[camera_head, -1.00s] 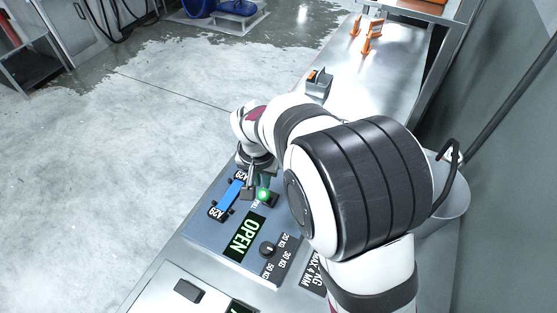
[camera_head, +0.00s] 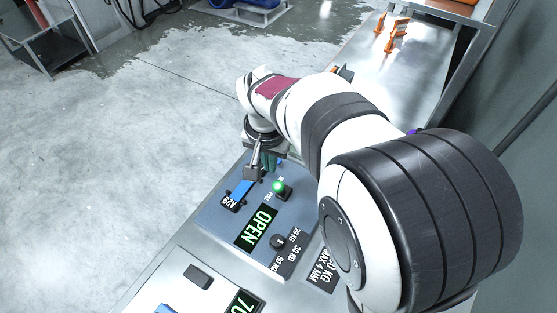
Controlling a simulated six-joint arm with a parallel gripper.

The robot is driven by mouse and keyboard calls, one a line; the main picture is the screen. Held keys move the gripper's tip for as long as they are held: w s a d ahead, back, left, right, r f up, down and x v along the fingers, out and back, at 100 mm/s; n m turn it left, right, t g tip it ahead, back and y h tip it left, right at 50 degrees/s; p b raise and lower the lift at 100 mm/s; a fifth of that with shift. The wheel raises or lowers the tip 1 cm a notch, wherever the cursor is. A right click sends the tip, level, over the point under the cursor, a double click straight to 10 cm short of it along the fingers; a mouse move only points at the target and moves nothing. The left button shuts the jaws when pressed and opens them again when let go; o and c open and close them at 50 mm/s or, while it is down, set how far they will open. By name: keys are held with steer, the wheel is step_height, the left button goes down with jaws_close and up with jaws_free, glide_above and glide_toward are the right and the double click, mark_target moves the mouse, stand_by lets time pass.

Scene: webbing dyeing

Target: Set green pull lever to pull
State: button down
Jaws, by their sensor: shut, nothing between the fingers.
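A blue-grey control panel (camera_head: 225,215) on the metal bench bears a lit OPEN display (camera_head: 256,228). A bright green ball (camera_head: 279,186) sits on a dark base beside small white lettering. A dark green upright piece (camera_head: 268,160) shows close behind it; I cannot tell whether this is the lever or part of my gripper. My gripper (camera_head: 252,173) points down over the panel's far end, left of the green ball, apart from it, shut and empty. A blue strip (camera_head: 241,191) runs from the A29 label up under my gripper, which hides its far end.
A black dial (camera_head: 278,241) with KG markings is right of the display. A second panel (camera_head: 173,287) with a dark block (camera_head: 198,276) is nearer. My arm covers the bench on the right. Orange-handled parts (camera_head: 393,40) stand far back, with bare bench before them.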

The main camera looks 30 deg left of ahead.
steer(key=s+r, duration=0.2)
steer(key=s, duration=0.1)
steer(key=shift+d+r, duration=0.15)
